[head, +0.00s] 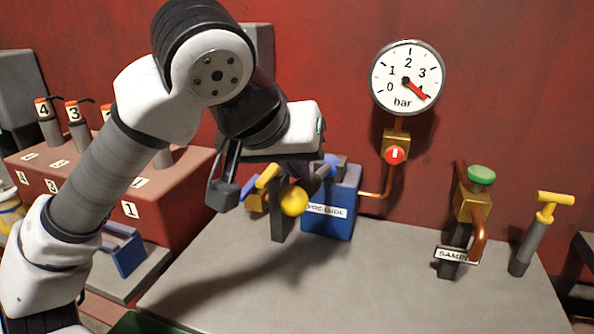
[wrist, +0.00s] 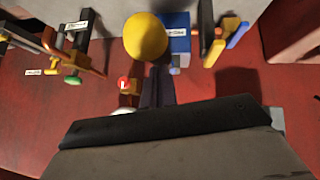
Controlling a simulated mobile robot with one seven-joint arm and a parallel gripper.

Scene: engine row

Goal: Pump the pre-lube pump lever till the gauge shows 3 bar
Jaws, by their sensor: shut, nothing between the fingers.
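The pre-lube pump is a blue block (head: 335,205) labelled PRE-LUBE on the grey bench. Its dark lever (head: 321,181) ends in a yellow ball (head: 293,201), standing out toward the left. In the wrist view the ball (wrist: 145,38) looks large and close, just beyond my fingertips. My gripper (head: 296,172) is shut and empty, pointing down right by the ball; I cannot tell whether they touch. Its dark fingers (wrist: 158,74) also show in the wrist view. The round gauge (head: 407,78) on the red wall has its red needle pointing lower right, past the 3, around the end of the scale.
A red knob (head: 395,155) sits on a brass fitting below the gauge. A green-topped sample valve (head: 481,176) and a yellow T-handle (head: 553,203) stand at the right. A red engine block (head: 170,185) with numbered parts is at the left. The front of the bench (head: 330,290) is clear.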

